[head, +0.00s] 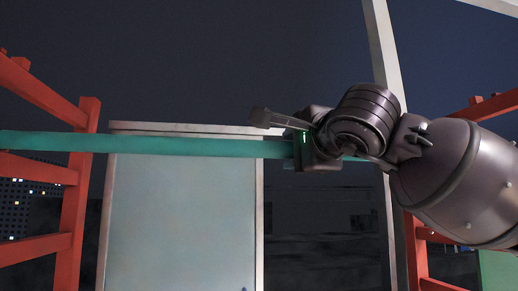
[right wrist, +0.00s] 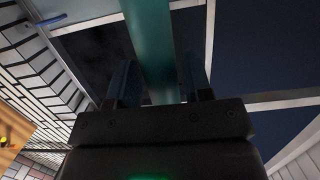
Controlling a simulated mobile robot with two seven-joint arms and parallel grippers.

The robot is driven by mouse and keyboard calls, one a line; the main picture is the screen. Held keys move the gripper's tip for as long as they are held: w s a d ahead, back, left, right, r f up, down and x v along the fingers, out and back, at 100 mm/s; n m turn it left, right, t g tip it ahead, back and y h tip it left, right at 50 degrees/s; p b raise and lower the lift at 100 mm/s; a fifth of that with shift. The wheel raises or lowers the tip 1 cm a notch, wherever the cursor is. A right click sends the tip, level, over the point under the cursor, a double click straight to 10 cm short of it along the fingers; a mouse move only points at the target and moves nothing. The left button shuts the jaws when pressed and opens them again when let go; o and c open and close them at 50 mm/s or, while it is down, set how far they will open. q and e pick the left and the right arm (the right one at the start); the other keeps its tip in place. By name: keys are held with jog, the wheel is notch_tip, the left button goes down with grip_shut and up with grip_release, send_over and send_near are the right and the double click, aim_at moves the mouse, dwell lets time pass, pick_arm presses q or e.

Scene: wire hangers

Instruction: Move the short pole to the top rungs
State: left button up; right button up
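In the right wrist view the pole (right wrist: 153,40) passes between the two fingers of my right gripper (right wrist: 158,85). The fingers stand apart, with a visible gap on the left side; contact is unclear. My left gripper is not in view.
A second red ladder (head: 486,106) stands at the right, partly behind my right arm. A pale panel (head: 185,215) stands behind the pole, and a light upright post (head: 381,45) stands behind my right arm. The space above the pole's middle looks clear.

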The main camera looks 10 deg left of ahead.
grip_shut()
jog(key=shift+r+p, duration=0.5)
jog(key=shift+r, duration=1.05)
dwell(0.5)
